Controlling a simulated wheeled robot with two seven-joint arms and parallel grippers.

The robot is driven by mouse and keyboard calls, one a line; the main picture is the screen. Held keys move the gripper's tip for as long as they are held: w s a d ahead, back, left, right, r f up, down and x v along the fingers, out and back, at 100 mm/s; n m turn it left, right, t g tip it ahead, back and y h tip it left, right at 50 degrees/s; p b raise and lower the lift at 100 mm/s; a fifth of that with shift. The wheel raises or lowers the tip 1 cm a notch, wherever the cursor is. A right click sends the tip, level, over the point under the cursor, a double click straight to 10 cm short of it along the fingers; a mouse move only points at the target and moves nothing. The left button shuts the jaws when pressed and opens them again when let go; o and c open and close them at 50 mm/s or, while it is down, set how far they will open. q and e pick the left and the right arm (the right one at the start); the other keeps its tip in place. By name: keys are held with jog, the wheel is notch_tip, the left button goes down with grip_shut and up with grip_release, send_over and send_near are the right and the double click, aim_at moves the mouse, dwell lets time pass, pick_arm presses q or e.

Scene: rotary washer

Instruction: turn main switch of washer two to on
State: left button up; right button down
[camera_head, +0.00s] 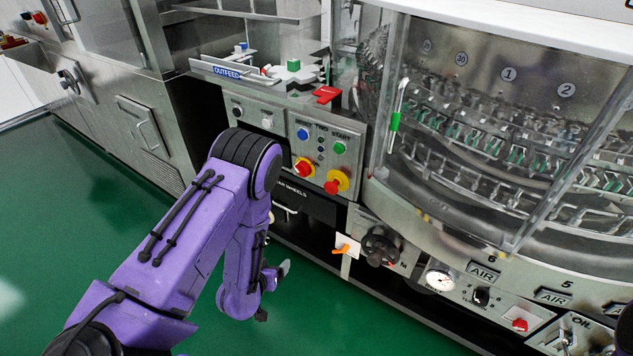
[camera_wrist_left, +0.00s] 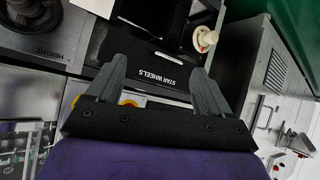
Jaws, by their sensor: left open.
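The washer's control panel (camera_head: 318,152) shows left of centre in the head view. It carries two red controls on yellow round plates, a left one (camera_head: 305,167) and a right one (camera_head: 338,182). I cannot read which is the main switch. Blue and green buttons sit above them. My left gripper (camera_head: 273,292) is below the panel, apart from it and mostly behind my purple forearm. In the left wrist view the gripper (camera_wrist_left: 159,65) is open and empty, facing the black STAR WHEELS panel (camera_wrist_left: 160,55). Yellow plates show partly behind its base. My right gripper is not in view.
A black handwheel (camera_head: 380,248), an orange lever (camera_head: 343,249) and a gauge (camera_head: 438,279) line the lower front to the right. A curved clear guard (camera_head: 490,130) bulges out at right. Green floor (camera_head: 70,220) is free at left.

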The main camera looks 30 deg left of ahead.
pick_arm(q)
jog(key=w+a+r+m+t+h+b, duration=0.1)
jog(key=w+a+r+m+t+b, duration=0.2)
jog(key=w, duration=0.6)
jog(key=m+t+h, duration=0.3)
jog(key=t, duration=0.2)
send_near(299, 174)
jog(key=w, duration=0.9)
jog(key=shift+w+d+r+b, duration=0.3)
jog(key=shift+w+d+b, duration=0.05)
jog(key=shift+w+d, duration=0.05)
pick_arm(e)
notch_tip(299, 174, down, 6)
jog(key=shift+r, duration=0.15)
